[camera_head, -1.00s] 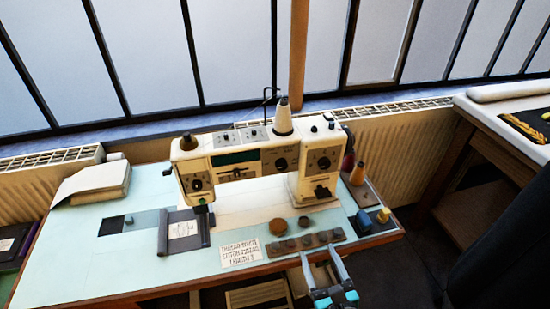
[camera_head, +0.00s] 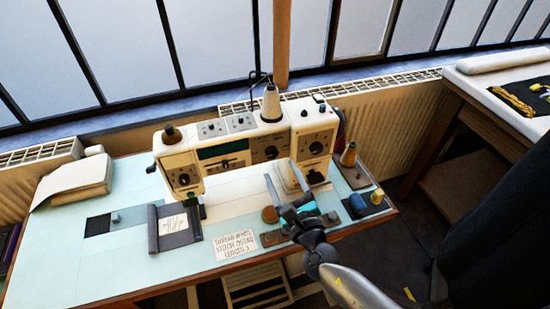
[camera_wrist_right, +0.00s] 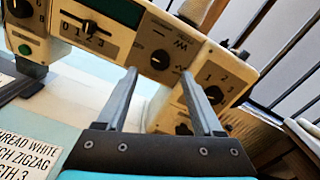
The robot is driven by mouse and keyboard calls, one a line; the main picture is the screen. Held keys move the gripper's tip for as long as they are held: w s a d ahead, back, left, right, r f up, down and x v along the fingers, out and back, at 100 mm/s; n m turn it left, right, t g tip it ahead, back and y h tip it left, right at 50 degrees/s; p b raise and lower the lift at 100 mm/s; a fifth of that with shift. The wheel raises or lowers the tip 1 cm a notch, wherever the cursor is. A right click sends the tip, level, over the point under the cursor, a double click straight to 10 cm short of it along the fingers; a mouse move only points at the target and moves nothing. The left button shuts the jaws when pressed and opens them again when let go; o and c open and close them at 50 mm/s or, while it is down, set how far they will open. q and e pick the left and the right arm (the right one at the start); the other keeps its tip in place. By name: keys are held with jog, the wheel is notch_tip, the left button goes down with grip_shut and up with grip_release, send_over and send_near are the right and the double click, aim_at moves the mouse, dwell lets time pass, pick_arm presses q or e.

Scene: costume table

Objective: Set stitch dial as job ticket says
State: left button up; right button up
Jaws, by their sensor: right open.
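The cream sewing machine (camera_head: 240,150) stands on the pale blue table. In the right wrist view its front shows a black dial with stitch symbols (camera_wrist_right: 160,59), a zigzag mark beside it. A dial numbered 1, 2, 3 (camera_wrist_right: 215,94) is to the right, and a slider marked 0 to 3 (camera_wrist_right: 92,30) to the left. The job ticket (camera_head: 236,246) lies at the table's front; its partly cut-off text (camera_wrist_right: 25,145) reads thread white, stitch zigzag, length 3. My right gripper (camera_head: 282,170) is open and empty in front of the machine, pointing toward the stitch-symbol dial, apart from it. My left gripper is out of view.
A dark grey pad with a paper (camera_head: 173,225) lies left of the ticket. Round brown pieces, a holder strip (camera_head: 273,238) and a blue spool (camera_head: 358,203) are near my right arm. A radiator stands behind.

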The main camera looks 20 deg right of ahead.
aim_at(273, 155)
jog(key=shift+w+a, duration=0.1)
jog(key=shift+w, duration=2.8)
jog(key=shift+c, duration=0.4)
grip_shut()
